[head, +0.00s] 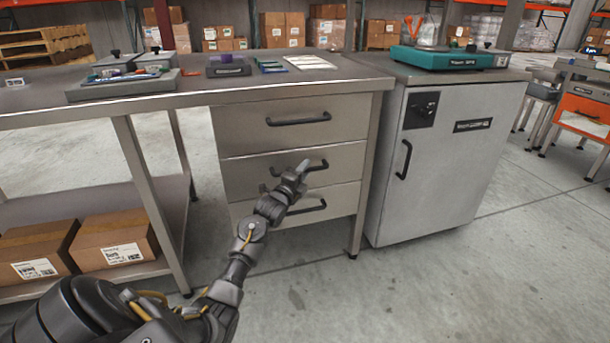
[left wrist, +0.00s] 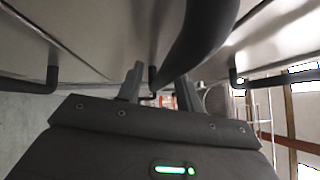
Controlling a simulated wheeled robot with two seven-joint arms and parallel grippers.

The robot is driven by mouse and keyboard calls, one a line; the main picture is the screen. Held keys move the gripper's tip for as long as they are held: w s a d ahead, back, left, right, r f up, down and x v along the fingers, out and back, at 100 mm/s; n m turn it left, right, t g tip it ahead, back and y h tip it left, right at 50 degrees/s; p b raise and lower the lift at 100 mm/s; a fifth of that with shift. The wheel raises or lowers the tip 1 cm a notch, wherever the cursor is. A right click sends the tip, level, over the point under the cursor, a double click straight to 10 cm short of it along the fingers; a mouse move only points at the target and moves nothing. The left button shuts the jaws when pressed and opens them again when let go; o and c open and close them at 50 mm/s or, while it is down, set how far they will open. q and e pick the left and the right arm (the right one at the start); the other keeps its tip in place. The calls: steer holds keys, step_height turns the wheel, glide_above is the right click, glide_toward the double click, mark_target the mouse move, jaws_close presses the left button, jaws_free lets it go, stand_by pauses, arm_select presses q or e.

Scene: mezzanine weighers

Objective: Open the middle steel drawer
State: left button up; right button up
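The middle steel drawer (head: 243,178) sits between the top and bottom drawers under the workbench and looks closed. Its dark bar handle (head: 318,166) is partly hidden by my left gripper (head: 300,169). In the left wrist view, the handle (left wrist: 200,40) runs close in front of the camera and down between the two fingers of the left gripper (left wrist: 158,88). The fingers stand apart, with a visible gap beside the bar, so the gripper looks open around the handle. My right gripper is in neither view.
The top drawer handle (head: 299,119) is just above and the bottom drawer handle (head: 308,206) just below. A grey cabinet (head: 450,150) stands to the right. Cardboard boxes (head: 115,243) lie on the bench's lower shelf at left. The floor (head: 400,290) before the drawers is clear.

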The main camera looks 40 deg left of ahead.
arm_select(q)
steer(key=shift+w, duration=0.2)
jaws_close()
stand_by(0.3)
